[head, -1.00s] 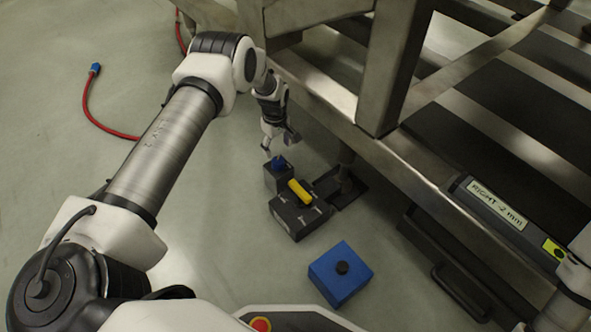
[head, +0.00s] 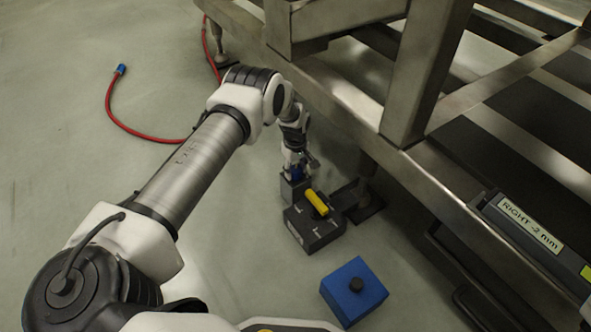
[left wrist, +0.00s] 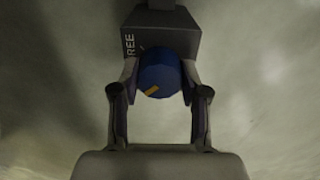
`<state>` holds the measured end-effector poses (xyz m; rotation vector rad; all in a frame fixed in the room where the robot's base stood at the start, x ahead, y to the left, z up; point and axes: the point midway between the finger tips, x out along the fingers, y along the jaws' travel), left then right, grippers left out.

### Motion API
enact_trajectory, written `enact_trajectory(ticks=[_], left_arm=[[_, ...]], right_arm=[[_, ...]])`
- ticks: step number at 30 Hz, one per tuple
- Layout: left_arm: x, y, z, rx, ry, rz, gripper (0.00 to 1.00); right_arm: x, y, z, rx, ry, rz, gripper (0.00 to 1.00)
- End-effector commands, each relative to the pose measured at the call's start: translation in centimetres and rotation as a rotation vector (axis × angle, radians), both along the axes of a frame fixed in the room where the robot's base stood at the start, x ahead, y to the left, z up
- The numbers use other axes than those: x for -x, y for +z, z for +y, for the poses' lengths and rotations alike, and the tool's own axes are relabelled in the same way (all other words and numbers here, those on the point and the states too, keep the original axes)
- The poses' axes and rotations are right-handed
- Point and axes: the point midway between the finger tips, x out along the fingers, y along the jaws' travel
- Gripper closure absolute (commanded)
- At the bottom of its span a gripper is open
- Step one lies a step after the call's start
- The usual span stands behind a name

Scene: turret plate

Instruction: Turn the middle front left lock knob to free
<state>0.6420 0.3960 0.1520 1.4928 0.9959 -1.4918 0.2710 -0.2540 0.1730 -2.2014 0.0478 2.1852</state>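The lock knob (left wrist: 160,76) is blue and round with a yellow mark at its lower left in the left wrist view. It sits on a dark grey block (left wrist: 190,38) with the letters "REE" showing. In the head view, the knob (head: 297,174) is partly hidden by my left gripper (head: 297,166), which is down at the block from above. In the left wrist view, the fingers of my left gripper (left wrist: 160,80) lie on both sides of the knob, very close to it. Whether they press on it is unclear. My right gripper is out of view.
A dark block with a yellow handle (head: 316,203) stands right beside the knob's block. A steel frame (head: 415,165) rises at the right. A red hose (head: 135,132) lies left on open floor.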

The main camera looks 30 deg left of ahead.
Motion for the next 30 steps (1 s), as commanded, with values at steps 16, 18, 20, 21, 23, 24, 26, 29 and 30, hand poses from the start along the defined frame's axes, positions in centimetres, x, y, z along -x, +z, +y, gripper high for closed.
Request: enact_trajectory(ticks=[16, 18, 20, 21, 23, 24, 26, 29, 30], left_arm=[[0.02, -0.1, 0.01, -0.001, -0.135, 0.002, 0.9], [0.02, -0.11, 0.01, -0.001, -0.183, 0.002, 0.9], [0.02, -0.11, 0.01, -0.001, -0.231, 0.002, 0.9], [0.02, -0.12, 0.01, -0.001, -0.265, 0.002, 0.9], [0.02, -0.12, 0.01, -0.001, -0.318, 0.002, 0.9], [0.01, -0.12, 0.02, -0.001, -0.356, 0.002, 0.9], [0.01, -0.12, 0.01, -0.001, -0.412, 0.002, 0.9], [-0.01, -0.12, 0.02, -0.001, -0.508, 0.001, 0.9], [-0.01, -0.12, 0.02, -0.001, -0.547, 0.001, 0.9]], right_arm=[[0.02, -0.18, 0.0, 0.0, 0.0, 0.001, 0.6], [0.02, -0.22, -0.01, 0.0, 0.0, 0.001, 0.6], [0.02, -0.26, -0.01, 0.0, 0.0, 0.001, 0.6], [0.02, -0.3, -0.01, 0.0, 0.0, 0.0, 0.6], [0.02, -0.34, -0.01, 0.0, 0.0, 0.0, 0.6], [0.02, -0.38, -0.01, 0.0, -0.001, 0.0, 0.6], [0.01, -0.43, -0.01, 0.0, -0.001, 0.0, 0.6], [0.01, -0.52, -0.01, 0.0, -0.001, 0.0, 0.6], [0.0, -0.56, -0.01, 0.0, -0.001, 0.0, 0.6]])
